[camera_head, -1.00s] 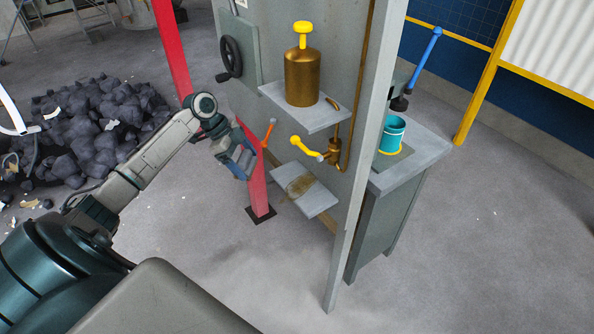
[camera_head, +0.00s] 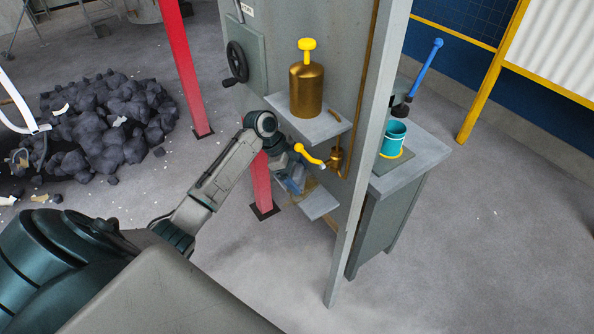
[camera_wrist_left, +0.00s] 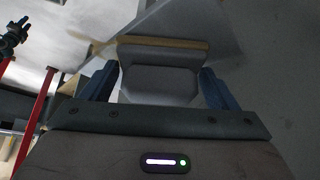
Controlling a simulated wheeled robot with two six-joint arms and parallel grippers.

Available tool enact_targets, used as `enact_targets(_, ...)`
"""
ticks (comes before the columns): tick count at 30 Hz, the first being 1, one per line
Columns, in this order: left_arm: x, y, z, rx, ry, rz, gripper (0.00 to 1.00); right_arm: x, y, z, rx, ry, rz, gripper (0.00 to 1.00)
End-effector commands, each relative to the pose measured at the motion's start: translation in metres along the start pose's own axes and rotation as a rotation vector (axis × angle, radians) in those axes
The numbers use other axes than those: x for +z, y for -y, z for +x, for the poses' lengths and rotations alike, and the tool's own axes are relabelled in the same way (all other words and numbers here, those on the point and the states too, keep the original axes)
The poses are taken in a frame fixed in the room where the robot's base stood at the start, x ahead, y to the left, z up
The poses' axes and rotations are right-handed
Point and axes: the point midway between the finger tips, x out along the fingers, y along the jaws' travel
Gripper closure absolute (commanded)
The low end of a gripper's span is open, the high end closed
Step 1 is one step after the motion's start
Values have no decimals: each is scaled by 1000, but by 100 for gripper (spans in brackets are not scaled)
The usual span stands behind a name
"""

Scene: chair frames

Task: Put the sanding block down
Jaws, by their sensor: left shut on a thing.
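My left gripper (camera_head: 291,183) reaches in from the left, in front of the lower grey shelf (camera_head: 319,205) on the panel, and hides part of the shelf. Its two blue fingers (camera_wrist_left: 160,88) show in the left wrist view, shut on a pale grey block, the sanding block (camera_wrist_left: 160,80), between them. A tan strip shows just beyond it; I cannot tell whether it belongs to the block. In the head view the block cannot be made out. I cannot tell whether it touches the shelf. My right gripper is not in view.
A yellow-handled brass valve (camera_head: 309,154) is close above the gripper. The upper shelf (camera_head: 305,126) carries a brass bottle (camera_head: 307,88). A red post (camera_head: 262,186) stands to the left. A bench with a teal cup (camera_head: 394,136) is right of the panel. The floor in front is clear.

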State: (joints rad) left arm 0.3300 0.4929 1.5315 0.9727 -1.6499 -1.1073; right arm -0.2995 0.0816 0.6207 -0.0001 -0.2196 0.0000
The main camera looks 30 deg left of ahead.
Motion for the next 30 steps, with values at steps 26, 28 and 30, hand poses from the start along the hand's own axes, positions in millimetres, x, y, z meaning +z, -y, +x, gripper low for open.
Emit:
enact_targets(26, 4, 2, -49, -6, 4, 3, 9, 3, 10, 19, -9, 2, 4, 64)
enact_targets(28, 3, 2, -65, -5, 3, 4, 9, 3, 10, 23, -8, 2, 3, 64)
enact_targets(30, 3, 1, -79, -5, 3, 2, 9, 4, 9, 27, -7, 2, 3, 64)
